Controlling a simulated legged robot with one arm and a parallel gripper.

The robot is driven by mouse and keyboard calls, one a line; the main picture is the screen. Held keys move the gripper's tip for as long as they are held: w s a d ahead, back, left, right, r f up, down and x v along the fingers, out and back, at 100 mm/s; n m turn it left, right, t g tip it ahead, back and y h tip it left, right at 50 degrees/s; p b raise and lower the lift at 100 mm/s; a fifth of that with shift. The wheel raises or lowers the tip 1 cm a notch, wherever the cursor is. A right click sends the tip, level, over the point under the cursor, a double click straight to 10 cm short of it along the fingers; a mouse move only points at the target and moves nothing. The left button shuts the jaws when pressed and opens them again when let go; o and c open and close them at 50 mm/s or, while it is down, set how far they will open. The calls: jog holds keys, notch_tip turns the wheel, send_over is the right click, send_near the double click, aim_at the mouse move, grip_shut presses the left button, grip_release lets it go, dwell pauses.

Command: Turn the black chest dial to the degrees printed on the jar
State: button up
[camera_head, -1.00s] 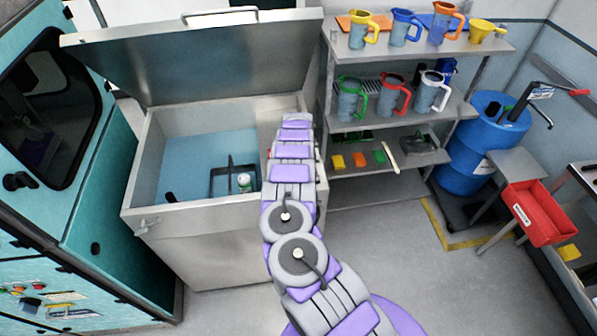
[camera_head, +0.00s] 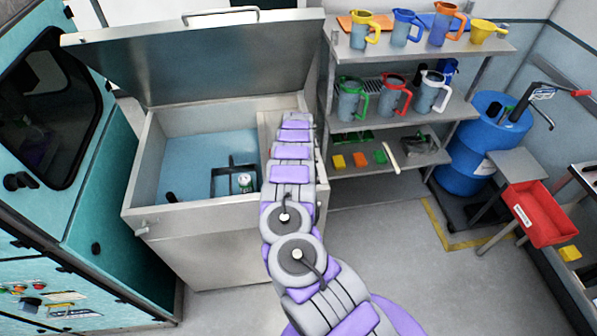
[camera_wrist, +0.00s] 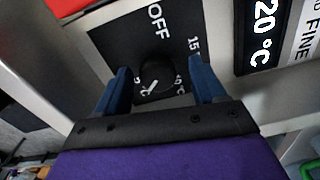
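The black dial (camera_wrist: 158,76) shows in the wrist view on a black plate (camera_wrist: 125,40) printed with "OFF", "15" and partly hidden degree labels. A white mark on the dial points to the lower left. My gripper (camera_wrist: 162,88) is open, with one blue finger on each side of the dial; I cannot tell whether they touch it. In the head view my gripper is hidden by my arm. The open metal chest (camera_head: 200,232) has a small pale jar (camera_head: 244,182) inside, in a dark basket. The print on the jar is too small to read.
A black "20 °C" panel (camera_wrist: 262,35) and a "FINE" label (camera_wrist: 304,42) lie right of the dial plate. The chest lid (camera_head: 190,60) stands raised. A shelf rack (camera_head: 418,105) with jugs stands close right of my arm.

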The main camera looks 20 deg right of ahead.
jog(key=shift+s, duration=0.1)
notch_tip(320, 180, up, 17)
jog(key=shift+r, duration=0.15)
dwell(0.5)
dwell(0.4)
